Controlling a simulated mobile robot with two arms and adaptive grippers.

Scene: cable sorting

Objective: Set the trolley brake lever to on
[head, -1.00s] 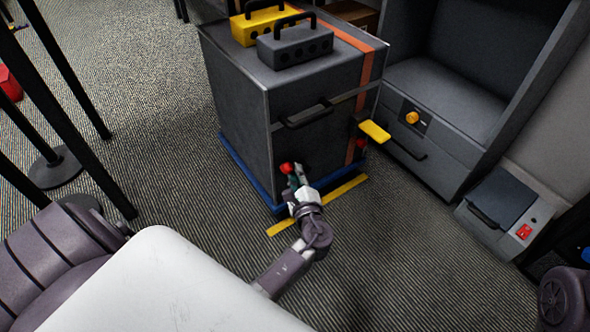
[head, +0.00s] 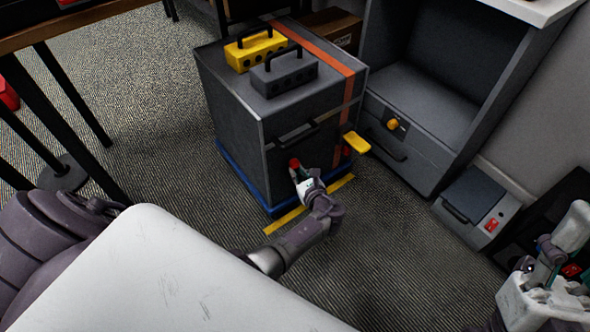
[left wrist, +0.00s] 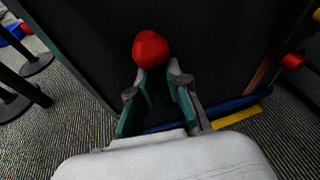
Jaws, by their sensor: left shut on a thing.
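The grey trolley (head: 235,125) stands on a blue base (head: 237,170). A lever with a red knob (head: 294,163) is low on its front face. My left gripper (head: 302,175) is at this lever and shut on it. In the left wrist view the red knob (left wrist: 150,49) shows just beyond the fingertips of my left gripper (left wrist: 156,85); the lever's stem is mostly hidden between the fingers. A second red knob (head: 347,150) sits at the trolley's right edge, under a yellow pedal-like tab (head: 356,142). My right gripper (head: 545,270) is at the lower right, away from the trolley; its jaw opening is unclear.
A yellow block (head: 256,51) and a grey block (head: 284,75), both with handles, stand on the trolley. A yellow floor strip (head: 282,221) runs before it. A grey cabinet (head: 420,160) and a small box with a red switch (head: 475,208) stand right. Dark table legs stand left.

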